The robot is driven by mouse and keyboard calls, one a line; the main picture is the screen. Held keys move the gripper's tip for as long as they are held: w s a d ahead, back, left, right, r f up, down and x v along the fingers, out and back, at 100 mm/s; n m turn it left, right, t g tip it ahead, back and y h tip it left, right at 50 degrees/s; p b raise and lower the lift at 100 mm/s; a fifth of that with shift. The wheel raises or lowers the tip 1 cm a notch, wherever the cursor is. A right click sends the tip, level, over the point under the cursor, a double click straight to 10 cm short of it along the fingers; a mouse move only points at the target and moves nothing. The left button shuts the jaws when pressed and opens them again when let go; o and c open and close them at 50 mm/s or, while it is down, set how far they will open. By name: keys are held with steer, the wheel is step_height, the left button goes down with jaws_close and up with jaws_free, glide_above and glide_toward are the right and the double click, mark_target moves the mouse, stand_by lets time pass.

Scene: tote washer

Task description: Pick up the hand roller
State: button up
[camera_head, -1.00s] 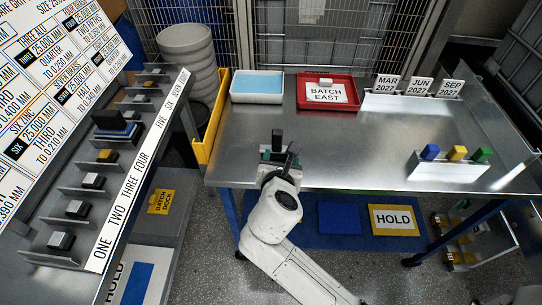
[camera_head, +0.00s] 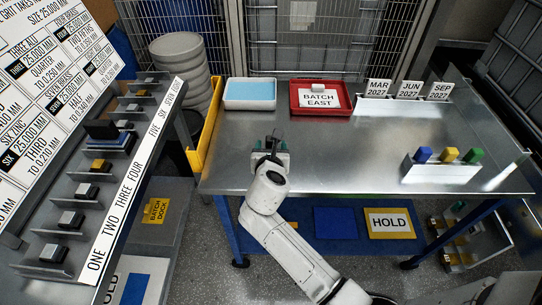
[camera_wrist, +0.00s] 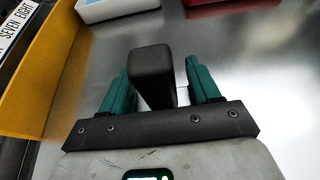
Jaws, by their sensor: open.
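A black, block-shaped upright part (camera_wrist: 152,75), which I take to be the hand roller's handle, stands between my gripper's green fingers in the wrist view. In the head view it is a small dark shape (camera_head: 273,139) above the left front part of the steel table. My gripper (camera_head: 269,150) is open there, fingers pointing away from me. In the wrist view my gripper (camera_wrist: 161,63) has one finger on each side of the black part. The roller's other parts are hidden.
On the steel table (camera_head: 340,150) are a white tray with blue inside (camera_head: 250,105), a red tray (camera_head: 345,110) with a BATCH EAST card, date cards, and a white holder (camera_head: 440,173) with coloured blocks. A yellow panel (camera_head: 205,125) edges the left. The table's middle is clear.

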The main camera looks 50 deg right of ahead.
steer(key=shift+w+d+f, duration=0.15)
steer(key=shift+w+d, duration=0.1)
steer(key=shift+d, duration=0.05)
jaws_close()
stand_by(0.5)
